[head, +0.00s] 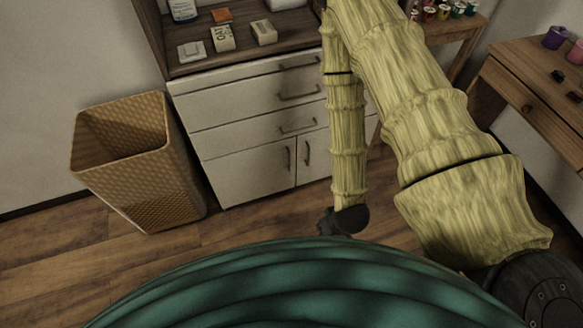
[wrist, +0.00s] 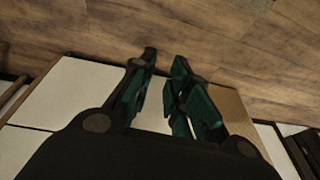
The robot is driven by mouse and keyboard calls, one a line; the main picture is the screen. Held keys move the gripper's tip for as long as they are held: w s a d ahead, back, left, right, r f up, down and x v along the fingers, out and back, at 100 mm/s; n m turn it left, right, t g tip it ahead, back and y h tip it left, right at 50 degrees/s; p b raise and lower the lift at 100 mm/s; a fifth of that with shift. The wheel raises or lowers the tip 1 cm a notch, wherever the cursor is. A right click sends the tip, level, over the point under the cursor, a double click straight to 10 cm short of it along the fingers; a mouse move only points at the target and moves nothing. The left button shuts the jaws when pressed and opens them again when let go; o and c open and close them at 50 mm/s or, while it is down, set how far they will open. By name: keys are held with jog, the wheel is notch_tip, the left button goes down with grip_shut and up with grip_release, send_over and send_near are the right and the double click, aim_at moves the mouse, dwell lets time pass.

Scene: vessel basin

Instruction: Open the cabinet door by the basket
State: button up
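The white cabinet (head: 215,140) stands against the wall with drawers above and two doors below. The left door (head: 245,178), beside the basket, looks shut; its dark upright handle (head: 288,160) is near its right edge. The right door (head: 315,165) also looks shut. The woven tan basket (head: 165,150) stands on the floor left of the cabinet. My gripper (head: 332,224) is low in front of the right door, right of and below the left door's handle. In the wrist view my gripper (wrist: 165,62) has its two fingers apart with nothing between them. White panels (wrist: 75,92) show behind them.
Small boxes and a bottle (head: 183,10) stand on the dark cabinet top (head: 195,62). A wooden table (head: 525,90) with cups is at the right. Wooden floor (head: 50,245) is bare in front of the basket.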

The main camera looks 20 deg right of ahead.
jog(key=w+d+f+n+t+y+b, duration=0.15)
jog(key=w+f+t+b, duration=0.7)
jog(key=w+b, duration=0.95)
jog(key=w+d+f+n+t+y+b, duration=0.15)
jog(key=w+f+t+b, duration=0.7)
jog(key=b, duration=1.55)
jog(key=shift+w+a+f+m+g+b, duration=0.1)
jog(key=shift+w+a+f+g+b, duration=0.5)
jog(key=shift+w, duration=1.7)
jog(key=shift+w+a+f+m+g+b, duration=0.2)
jog(key=shift+w+b, duration=0.7)
jog(key=shift+w, duration=1.35)
jog(key=shift+w+a+f+g+b, duration=0.15)
jog(key=shift+w+a+g+b, duration=0.45)
jog(key=shift+w, duration=1.7)
jog(key=shift+d, duration=0.1)
jog(key=shift+c, duration=0.3)
grip_shut()
